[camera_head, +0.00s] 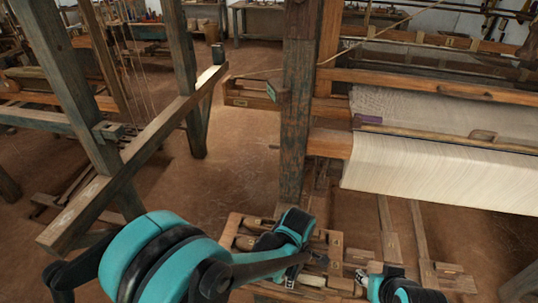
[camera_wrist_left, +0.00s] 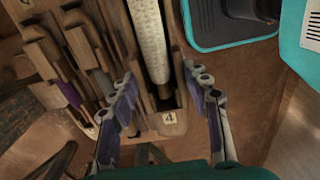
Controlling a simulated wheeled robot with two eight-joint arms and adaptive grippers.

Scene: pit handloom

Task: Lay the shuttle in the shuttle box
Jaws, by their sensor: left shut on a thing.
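My left gripper (camera_head: 304,266) is low over a compartmented wooden tray (camera_head: 335,240). In the left wrist view its two fingers (camera_wrist_left: 164,105) stand well apart on either side of a long wooden piece with a white-wound bobbin (camera_wrist_left: 150,40) in it. I take this for the shuttle, held between the fingers, though its lower edges are hidden. A wooden trough (camera_head: 250,97) juts out left of the loom post and may be the shuttle box. My right gripper (camera_head: 363,279) is at the bottom edge, mostly cut off, and its jaw opening is unclear.
Other wooden pieces lie in tray slots, one with purple thread (camera_wrist_left: 68,94). A thick upright post (camera_head: 298,110) stands beyond the tray. The loom with cream cloth (camera_head: 440,172) fills the right. A slanting beam (camera_head: 140,150) crosses the left. Open brown floor (camera_head: 225,180) lies between.

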